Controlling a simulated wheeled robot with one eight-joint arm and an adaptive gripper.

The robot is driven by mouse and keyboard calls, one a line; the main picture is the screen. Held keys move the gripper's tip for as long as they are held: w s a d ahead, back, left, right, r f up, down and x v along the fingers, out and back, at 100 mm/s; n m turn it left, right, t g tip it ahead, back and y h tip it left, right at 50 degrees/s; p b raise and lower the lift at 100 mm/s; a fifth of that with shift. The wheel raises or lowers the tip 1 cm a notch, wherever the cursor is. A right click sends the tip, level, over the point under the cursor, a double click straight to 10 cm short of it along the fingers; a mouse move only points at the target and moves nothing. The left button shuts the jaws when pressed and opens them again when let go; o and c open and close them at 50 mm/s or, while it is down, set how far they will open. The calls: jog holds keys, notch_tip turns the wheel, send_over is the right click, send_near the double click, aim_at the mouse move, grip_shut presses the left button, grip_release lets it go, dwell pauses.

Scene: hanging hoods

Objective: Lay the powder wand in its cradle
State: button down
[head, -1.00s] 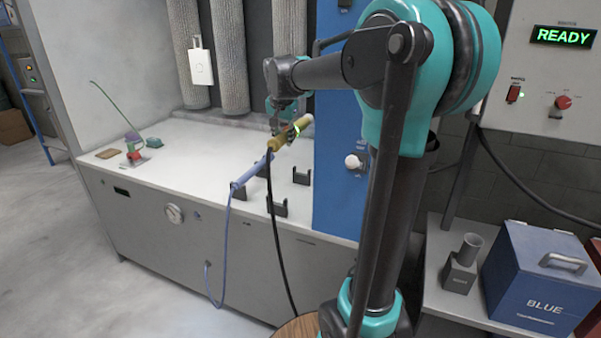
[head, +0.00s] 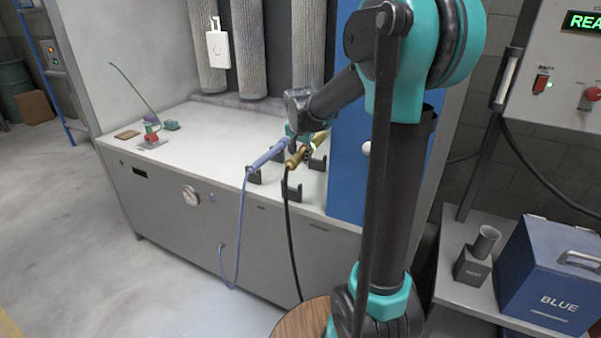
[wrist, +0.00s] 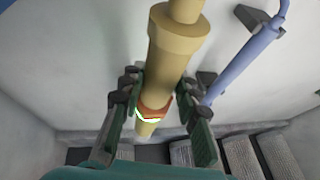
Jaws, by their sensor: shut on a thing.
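The tan wand (head: 294,160), with a black hose on its near end, is held by my gripper (head: 308,148) over the white bench. In the wrist view the wand (wrist: 172,62) runs between the fingers of my gripper (wrist: 156,92), which are shut on it around an orange-red band. An empty black cradle has a front bracket (head: 290,191) and a rear bracket (head: 318,162), to the right of the blue wand. The tan wand is above and slightly left of these brackets; its exact height is unclear.
The blue wand (head: 267,154) rests in its own brackets just left; it also shows in the wrist view (wrist: 240,66). A blue panel (head: 345,175) stands close on the right. Grey ribbed columns (head: 248,50) hang behind. The bench's left part is clearer.

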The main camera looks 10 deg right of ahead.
jog(key=shift+f, duration=3.55)
jog(key=c, duration=1.1)
grip_release()
